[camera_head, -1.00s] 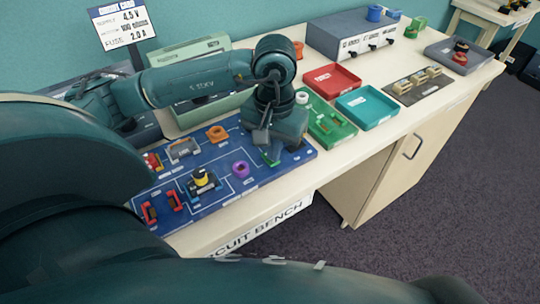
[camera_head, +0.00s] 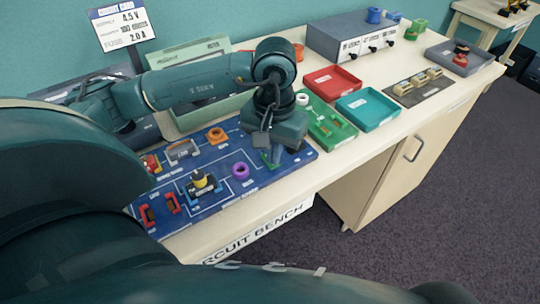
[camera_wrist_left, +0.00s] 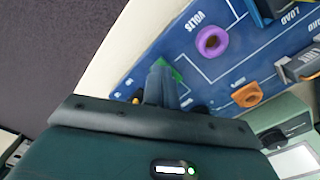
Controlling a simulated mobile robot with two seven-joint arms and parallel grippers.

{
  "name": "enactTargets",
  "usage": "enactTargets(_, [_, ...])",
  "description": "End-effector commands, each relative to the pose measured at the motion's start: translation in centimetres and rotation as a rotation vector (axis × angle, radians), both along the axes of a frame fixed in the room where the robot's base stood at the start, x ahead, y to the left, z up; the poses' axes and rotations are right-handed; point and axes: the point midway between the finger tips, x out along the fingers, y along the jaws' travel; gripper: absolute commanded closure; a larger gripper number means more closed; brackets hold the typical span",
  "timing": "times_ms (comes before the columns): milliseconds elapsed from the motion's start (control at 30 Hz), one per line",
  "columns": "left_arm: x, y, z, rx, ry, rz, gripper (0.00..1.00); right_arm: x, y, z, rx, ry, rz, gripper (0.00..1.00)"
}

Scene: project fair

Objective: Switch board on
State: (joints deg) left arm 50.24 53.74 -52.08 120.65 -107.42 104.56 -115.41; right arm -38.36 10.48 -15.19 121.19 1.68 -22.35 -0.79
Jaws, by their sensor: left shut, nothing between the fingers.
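The blue circuit board (camera_head: 222,192) lies on the bench, with a purple ring (camera_head: 240,171), an orange ring (camera_head: 216,136), a yellow-and-black knob part (camera_head: 200,181) and red parts (camera_head: 147,214) on it. My left gripper (camera_head: 274,158) points down at the board's right end, fingers shut and empty. In the left wrist view the fingers (camera_wrist_left: 160,84) are over a green part (camera_wrist_left: 172,70) on the board (camera_wrist_left: 232,66), largely hiding it; I cannot tell whether they touch it. The purple ring (camera_wrist_left: 211,42) is beside them. My right gripper is not in view.
Right of the board are a green tray (camera_head: 328,127), a red tray (camera_head: 331,80) and a teal tray (camera_head: 368,107). A grey box with knobs (camera_head: 352,35) stands behind. A sign (camera_head: 122,25) stands at the back left. The bench's front edge is close to the board.

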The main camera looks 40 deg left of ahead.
Motion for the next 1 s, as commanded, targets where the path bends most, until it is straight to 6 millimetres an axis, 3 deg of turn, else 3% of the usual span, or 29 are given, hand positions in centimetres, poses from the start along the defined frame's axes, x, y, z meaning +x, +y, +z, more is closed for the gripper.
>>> enactTargets(700, [0.1, 0.0, 6.1, -0.001, -0.004, -0.001, 1.00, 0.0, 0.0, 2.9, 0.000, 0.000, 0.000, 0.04])
enactTargets(1000, [0.0, 0.0, 6.5, -0.001, -0.003, -0.001, 1.00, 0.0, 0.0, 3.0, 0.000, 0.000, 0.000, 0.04])
